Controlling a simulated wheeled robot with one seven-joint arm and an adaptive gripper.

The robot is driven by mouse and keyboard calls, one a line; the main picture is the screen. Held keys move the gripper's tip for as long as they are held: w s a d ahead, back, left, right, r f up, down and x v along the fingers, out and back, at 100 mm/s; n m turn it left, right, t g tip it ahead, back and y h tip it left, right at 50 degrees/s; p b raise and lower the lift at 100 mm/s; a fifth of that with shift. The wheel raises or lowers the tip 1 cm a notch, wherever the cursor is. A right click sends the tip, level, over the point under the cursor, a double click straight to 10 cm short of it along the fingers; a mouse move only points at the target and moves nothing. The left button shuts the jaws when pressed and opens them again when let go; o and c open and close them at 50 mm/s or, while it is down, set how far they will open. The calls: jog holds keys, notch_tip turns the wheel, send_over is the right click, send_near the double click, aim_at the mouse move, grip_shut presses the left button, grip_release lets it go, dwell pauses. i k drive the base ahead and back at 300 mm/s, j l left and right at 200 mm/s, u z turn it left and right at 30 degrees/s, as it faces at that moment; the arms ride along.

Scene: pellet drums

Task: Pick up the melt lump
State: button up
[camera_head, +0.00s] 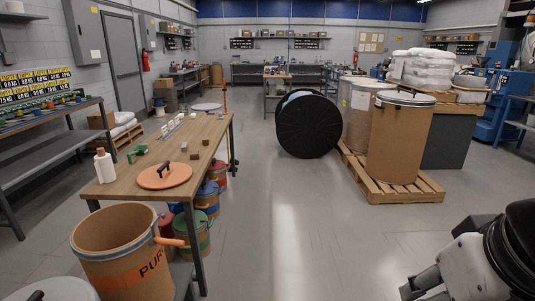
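I cannot single out the melt lump with certainty. My gripper (418,290) shows only partly at the bottom right, cut off by the picture edge, over the floor and far from the table. Whether its fingers are open or shut cannot be made out.
The wooden table (212,128) holds an orange lid (165,175) with a black handle, a white bottle (104,166) and a green item (137,154). Small pails (207,197) stand beneath. A black reel (307,126) and a closed drum (399,138) on a pallet stand beyond the clear middle floor.

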aim_at(195, 155)
jog(key=i, duration=0.95)
jog(key=i+j, duration=0.1)
jog(key=i, duration=0.85)
jog(key=i+u, duration=0.2)
jog(key=i, duration=0.4)
jog(key=i+l+u, duration=0.2)
jog(key=i, duration=0.35)
jog(key=i+l+u, duration=0.2)
jog(key=i, duration=0.35)
jog(key=i+u, duration=0.35)
jog(key=i+l+u, duration=0.2)
jog(key=i+u, duration=0.2)
